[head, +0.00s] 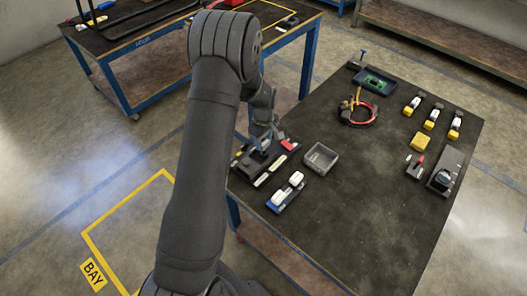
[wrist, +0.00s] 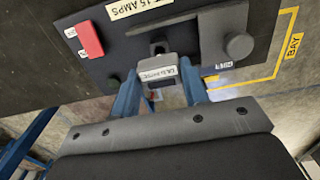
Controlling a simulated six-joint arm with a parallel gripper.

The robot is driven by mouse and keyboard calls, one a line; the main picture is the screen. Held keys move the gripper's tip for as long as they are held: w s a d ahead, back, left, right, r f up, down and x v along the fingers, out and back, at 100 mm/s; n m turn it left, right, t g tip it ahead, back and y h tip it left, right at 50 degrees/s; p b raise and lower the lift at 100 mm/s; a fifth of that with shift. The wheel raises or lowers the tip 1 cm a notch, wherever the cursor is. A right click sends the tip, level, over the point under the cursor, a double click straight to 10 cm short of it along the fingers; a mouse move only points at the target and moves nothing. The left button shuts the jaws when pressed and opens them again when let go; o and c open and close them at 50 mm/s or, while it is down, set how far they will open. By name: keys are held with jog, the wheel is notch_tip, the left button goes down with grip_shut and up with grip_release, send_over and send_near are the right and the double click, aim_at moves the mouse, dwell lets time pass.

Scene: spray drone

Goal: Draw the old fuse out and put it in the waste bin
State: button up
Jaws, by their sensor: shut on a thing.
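The old fuse (wrist: 155,68) is a small grey block with a printed label, in the wrist view. It is between the two blue fingers of my gripper (wrist: 160,88), which is shut on it. The fuse is at the dark fuse panel (wrist: 120,65); I cannot tell whether it is still seated or lifted a little. In the head view my gripper (head: 262,141) is over the panel at the table's left edge, and my arm hides part of it. A grey open box (head: 311,164), seemingly the waste bin, stands just right of the panel.
The panel has a red block (wrist: 90,39) and a dark round knob (wrist: 239,46). A red cable coil (head: 357,112) and several yellow-and-white items lie farther right. The table's front middle is clear.

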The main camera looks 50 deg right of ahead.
jog(key=shift+r, duration=0.95)
jog(key=s+d+r+m, duration=0.1)
jog(key=s+d, duration=0.2)
jog(key=s, duration=0.6)
jog(key=s+d+r+m, duration=0.1)
jog(key=s+d+m, duration=0.15)
jog(key=s, duration=0.75)
jog(key=s+d+r+m, duration=0.15)
jog(key=s+d, duration=0.25)
jog(key=s, duration=0.5)
send_near(320, 162)
jog(key=shift+n, duration=0.3)
jog(key=shift+f, duration=2.05)
jog(key=shift+f, duration=0.1)
